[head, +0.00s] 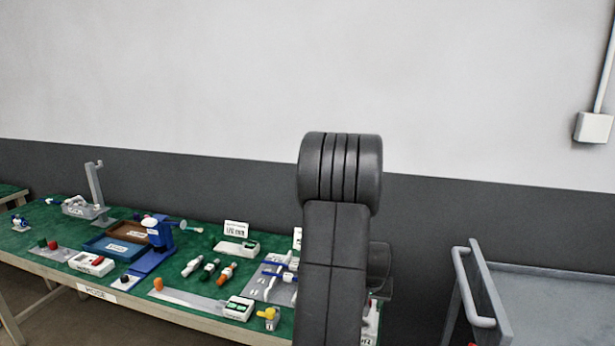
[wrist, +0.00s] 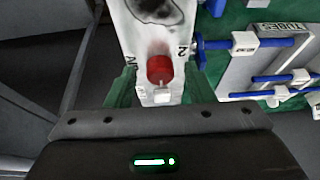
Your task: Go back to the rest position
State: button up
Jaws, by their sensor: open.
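My gripper (wrist: 159,88) shows in the wrist view with its two green fingers apart. A white panel with a red round knob (wrist: 160,69) lies in view between the fingers, with a small white piece just below the knob. No grip on it shows; whether the fingers touch it I cannot tell. In the head view my gripper is hidden behind my dark arm, which stands upright in front of the bench's right part. The green-topped bench (head: 205,240) runs along the wall.
The bench holds a blue stand (head: 155,250), trays (head: 110,245), several small valves and a yellow-knobbed part (head: 268,314). A grey cart (head: 540,300) with a handle stands at the right. A board with blue rods (wrist: 265,75) is right of my gripper.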

jog(key=shift+a+m, duration=0.1)
jog(key=shift+m, duration=0.3)
jog(key=shift+f+m+h+b, duration=0.1)
jog(key=shift+m+h+b, duration=0.5)
jog(key=shift+m+b, duration=0.55)
jog(key=shift+a+m+g+h+b, duration=0.1)
jog(key=shift+m+g+h+b, duration=0.3)
jog(key=shift+m, duration=0.55)
